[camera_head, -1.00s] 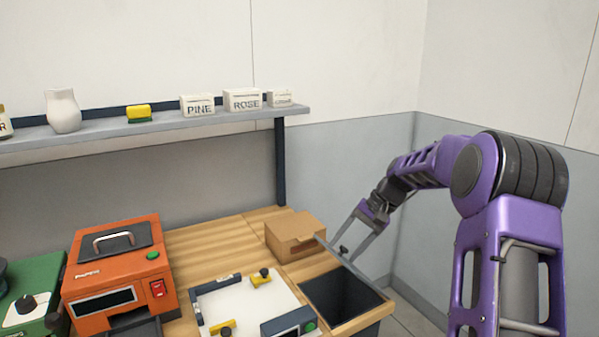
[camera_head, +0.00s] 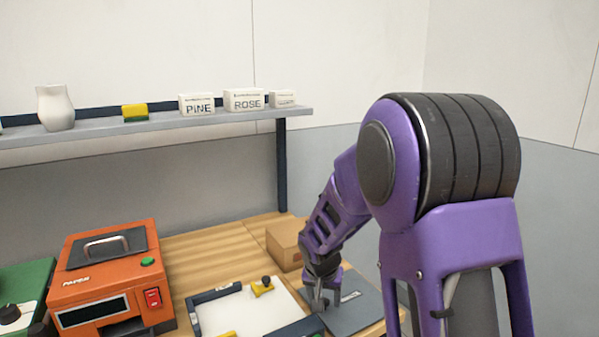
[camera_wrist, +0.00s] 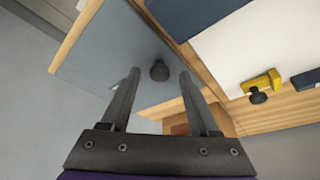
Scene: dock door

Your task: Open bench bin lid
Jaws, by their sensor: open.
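The grey bin lid (camera_head: 358,308) lies flat, or nearly so, over the bin opening at the right end of the bench, and no dark opening shows. The lid also shows in the wrist view (camera_wrist: 105,45), with its dark round knob (camera_wrist: 159,71) near one edge. My gripper (camera_wrist: 159,74) is open, with a fingertip on either side of the knob and a visible gap to each. In the head view my gripper (camera_head: 319,301) is low over the lid's left part, and it hides the knob there.
A cardboard box (camera_head: 285,243) stands just behind the lid. A white board with dark edges and yellow clamps (camera_head: 240,308) lies to its left. An orange machine (camera_head: 108,280) stands farther left. A shelf (camera_head: 170,122) runs above. Bare bench wood (camera_head: 215,250) is free.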

